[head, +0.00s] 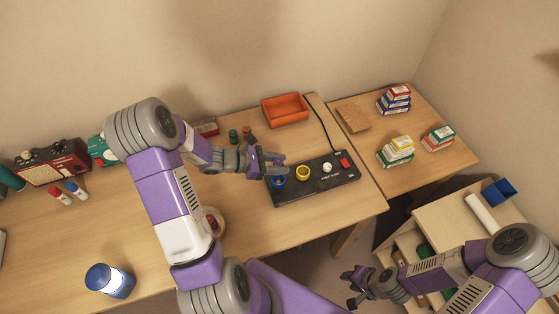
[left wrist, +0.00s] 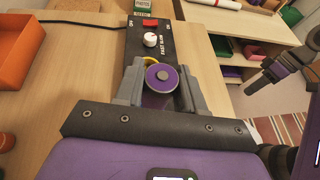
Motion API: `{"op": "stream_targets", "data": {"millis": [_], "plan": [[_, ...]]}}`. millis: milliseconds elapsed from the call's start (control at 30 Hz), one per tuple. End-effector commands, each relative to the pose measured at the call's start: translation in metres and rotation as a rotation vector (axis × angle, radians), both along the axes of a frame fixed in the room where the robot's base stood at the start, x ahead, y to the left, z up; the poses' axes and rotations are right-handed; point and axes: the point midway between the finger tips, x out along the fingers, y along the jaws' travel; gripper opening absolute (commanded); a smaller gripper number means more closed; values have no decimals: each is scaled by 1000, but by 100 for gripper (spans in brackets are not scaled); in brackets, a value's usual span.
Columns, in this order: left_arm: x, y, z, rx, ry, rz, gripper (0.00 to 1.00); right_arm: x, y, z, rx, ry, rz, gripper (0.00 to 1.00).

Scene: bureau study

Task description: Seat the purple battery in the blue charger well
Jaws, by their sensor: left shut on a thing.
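The purple battery (left wrist: 163,78), with a grey round contact on its end, is between the fingers of my left gripper (left wrist: 160,88) in the left wrist view. My left gripper (head: 278,165) is shut on it, over the left end of the black charger (head: 315,184). The blue charger well (head: 278,182) shows just below the fingers in the head view. I cannot make out the battery there, nor whether it touches the well. The yellow well (head: 303,173) is beside the blue one. My right gripper (head: 352,288) is open and empty, off the desk at lower right.
The charger also bears a white knob (head: 327,167) and a red switch (head: 345,163). An orange tray (head: 285,110) stands behind it. Stacked boxes (head: 395,152) stand on the right table. The desk front is mostly clear.

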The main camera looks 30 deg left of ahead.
Motion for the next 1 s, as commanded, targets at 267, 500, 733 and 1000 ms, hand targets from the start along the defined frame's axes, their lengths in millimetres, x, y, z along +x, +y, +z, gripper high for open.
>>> {"op": "stream_targets", "data": {"millis": [267,500,733,1000], "plan": [[0,0,-24,1,-1,0,5,0,0,-20,0,0,0,38],[0,-1,-49,0,0,0,5,0,0,-41,0,0,0,38],[1,-1,-58,1,-1,1,5,0,0,-48,0,0,0,38],[1,-1,-57,0,-2,1,5,0,0,-47,0,0,0,38]]}}
